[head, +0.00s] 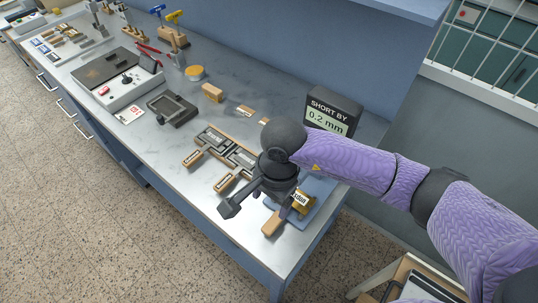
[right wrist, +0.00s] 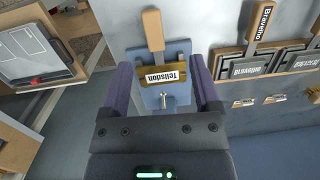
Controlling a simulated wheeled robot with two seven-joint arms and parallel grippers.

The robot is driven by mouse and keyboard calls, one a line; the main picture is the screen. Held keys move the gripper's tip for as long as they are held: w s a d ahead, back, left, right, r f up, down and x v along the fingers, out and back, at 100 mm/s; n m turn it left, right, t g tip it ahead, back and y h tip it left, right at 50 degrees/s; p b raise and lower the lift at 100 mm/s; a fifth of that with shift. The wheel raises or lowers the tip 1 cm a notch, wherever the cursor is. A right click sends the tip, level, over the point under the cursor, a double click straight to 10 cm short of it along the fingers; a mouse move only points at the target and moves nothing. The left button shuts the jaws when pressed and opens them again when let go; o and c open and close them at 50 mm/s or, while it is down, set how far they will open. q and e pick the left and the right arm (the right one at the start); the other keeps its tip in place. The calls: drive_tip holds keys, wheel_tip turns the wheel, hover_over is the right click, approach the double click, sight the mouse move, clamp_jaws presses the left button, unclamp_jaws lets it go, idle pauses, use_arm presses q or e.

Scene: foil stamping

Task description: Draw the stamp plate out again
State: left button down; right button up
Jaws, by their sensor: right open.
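The stamp plate's wooden handle (head: 272,223) sticks out from the front of a brass block (head: 302,202) on a blue base (head: 322,188). In the right wrist view the handle (right wrist: 153,28) points away beyond the brass block (right wrist: 162,73), which bears a white label reading roughly "Tellisdon". The plate itself is mostly hidden. My right gripper (head: 257,208) is open above the blue base. Its fingers stand apart on either side of the block in the right wrist view (right wrist: 161,80), holding nothing. My left gripper is not in view.
A dark display (head: 330,115) reading "SHORT BY 0.2 mm" stands behind the blue base. A rack of dark plates (head: 212,138) with wooden handles (head: 226,183) lies to the left. The bench front edge is close by; floor lies beyond it.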

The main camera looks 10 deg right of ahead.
drive_tip(key=shift+w+d+f+h, duration=0.25)
drive_tip(key=shift+w+d+h, duration=0.5)
drive_tip(key=shift+d, duration=0.25)
drive_tip(key=f, duration=0.1)
drive_tip(key=s+f, duration=0.1)
drive_tip(key=f, duration=0.1)
drive_tip(key=shift+f+b, duration=0.3)
wheel_tip(320, 180, down, 5)
drive_tip(key=shift+w+r+b, duration=0.1)
drive_tip(key=shift+w+b, duration=0.05)
drive_tip(key=shift+b, duration=0.25)
drive_tip(key=shift+f, duration=0.4)
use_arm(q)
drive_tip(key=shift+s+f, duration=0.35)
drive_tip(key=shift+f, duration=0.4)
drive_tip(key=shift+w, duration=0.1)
use_arm(e)
clamp_jaws()
